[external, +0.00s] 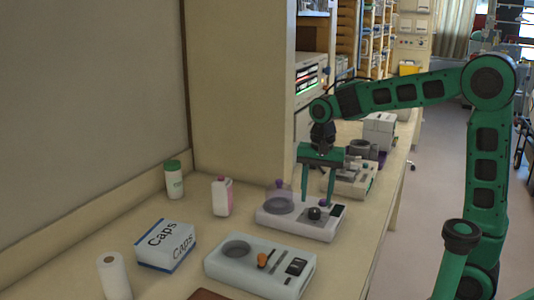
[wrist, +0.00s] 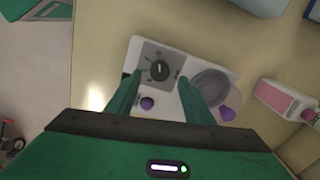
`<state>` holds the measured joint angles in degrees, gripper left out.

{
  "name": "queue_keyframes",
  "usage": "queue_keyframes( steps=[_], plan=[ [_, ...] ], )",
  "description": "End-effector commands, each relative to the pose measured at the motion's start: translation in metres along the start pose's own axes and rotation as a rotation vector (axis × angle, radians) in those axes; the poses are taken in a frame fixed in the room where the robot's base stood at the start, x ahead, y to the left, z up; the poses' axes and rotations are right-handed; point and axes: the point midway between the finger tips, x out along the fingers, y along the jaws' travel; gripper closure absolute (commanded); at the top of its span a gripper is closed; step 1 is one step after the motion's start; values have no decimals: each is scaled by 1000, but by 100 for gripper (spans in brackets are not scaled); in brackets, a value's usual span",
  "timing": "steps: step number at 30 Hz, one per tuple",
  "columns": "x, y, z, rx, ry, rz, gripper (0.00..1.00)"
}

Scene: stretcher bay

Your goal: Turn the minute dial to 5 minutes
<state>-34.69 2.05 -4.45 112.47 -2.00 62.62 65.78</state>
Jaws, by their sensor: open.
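A black round dial (external: 314,213) sits on the right part of a white device (external: 300,228) on the bench. In the wrist view the dial (wrist: 158,71) is on a grey panel with a light pointer mark; the scale is too small to read. My gripper (external: 317,200) is open above this device, its green fingers pointing down on either side of the dial area. In the wrist view the fingertips of my gripper (wrist: 160,82) flank the dial with gaps. I cannot tell whether they reach its height.
The device also has a round grey plate (wrist: 210,87). Another device with an orange knob (external: 262,260) is nearer the camera, with a Caps box (external: 166,246) to its left. A pink-and-white bottle (external: 222,196) stands left of the dial device. Another device (external: 350,180) is behind.

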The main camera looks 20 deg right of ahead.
Motion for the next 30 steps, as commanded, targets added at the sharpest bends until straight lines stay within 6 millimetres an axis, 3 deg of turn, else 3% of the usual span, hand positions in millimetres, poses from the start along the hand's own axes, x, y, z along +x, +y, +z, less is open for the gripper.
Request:
queue_keyframes(
  steps=[3,9,20,25,30],
  plan=[
    [19,1,0,0,-1,2,53],
    [36,0,0,0,0,1,53],
    [40,1,0,0,0,0,53],
    [40,0,0,0,0,0,93],
    [40,0,0,-2,0,-1,94]
  ],
)
